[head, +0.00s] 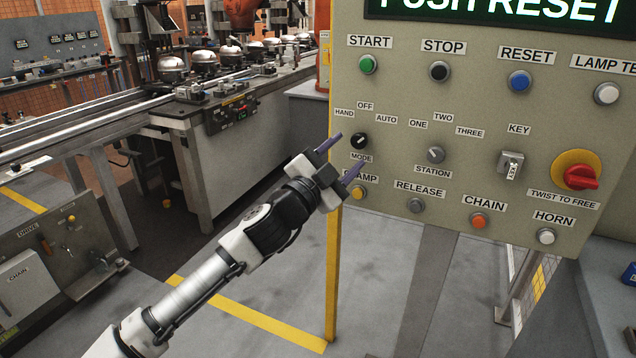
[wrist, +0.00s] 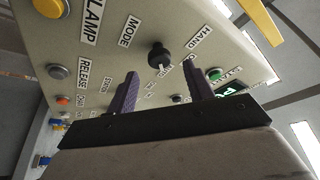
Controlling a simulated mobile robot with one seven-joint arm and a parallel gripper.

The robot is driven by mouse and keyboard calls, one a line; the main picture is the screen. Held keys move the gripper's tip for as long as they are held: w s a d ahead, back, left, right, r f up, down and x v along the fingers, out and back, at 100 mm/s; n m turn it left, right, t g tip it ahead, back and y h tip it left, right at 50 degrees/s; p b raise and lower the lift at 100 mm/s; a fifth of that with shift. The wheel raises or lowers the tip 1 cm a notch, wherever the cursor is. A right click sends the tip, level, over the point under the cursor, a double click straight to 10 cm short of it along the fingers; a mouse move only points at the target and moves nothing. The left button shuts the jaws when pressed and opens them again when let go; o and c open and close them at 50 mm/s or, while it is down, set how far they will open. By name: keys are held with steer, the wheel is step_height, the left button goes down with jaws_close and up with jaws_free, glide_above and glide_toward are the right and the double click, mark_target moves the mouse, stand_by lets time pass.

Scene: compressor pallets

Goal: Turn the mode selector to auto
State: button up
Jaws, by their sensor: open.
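The mode selector (head: 359,141) is a small black round knob on the beige control panel, with HAND, OFF and AUTO labels around its top and a MODE label below. A pale mark shows on it, but I cannot tell which label it points at. The knob also shows in the wrist view (wrist: 160,54), ahead of the gap between my fingers. My gripper (head: 348,152) is open and empty, its purple fingers spread on either side of the knob's line. In the wrist view my gripper (wrist: 161,82) appears short of the knob, apart from it.
The station selector (head: 435,155) is right of the mode knob. The yellow clamp button (head: 358,192) and the release button (head: 416,205) sit below. A red twist knob (head: 580,177) is far right. A display (head: 500,10) above reads PUSH RESET. A conveyor (head: 190,95) stands left.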

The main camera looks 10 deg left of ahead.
steer(key=b+v, duration=0.1)
steer(key=v, duration=0.8)
steer(key=shift+s+a+b, duration=0.2)
steer(key=shift+s+b, duration=0.05)
steer(key=shift+b, duration=0.15)
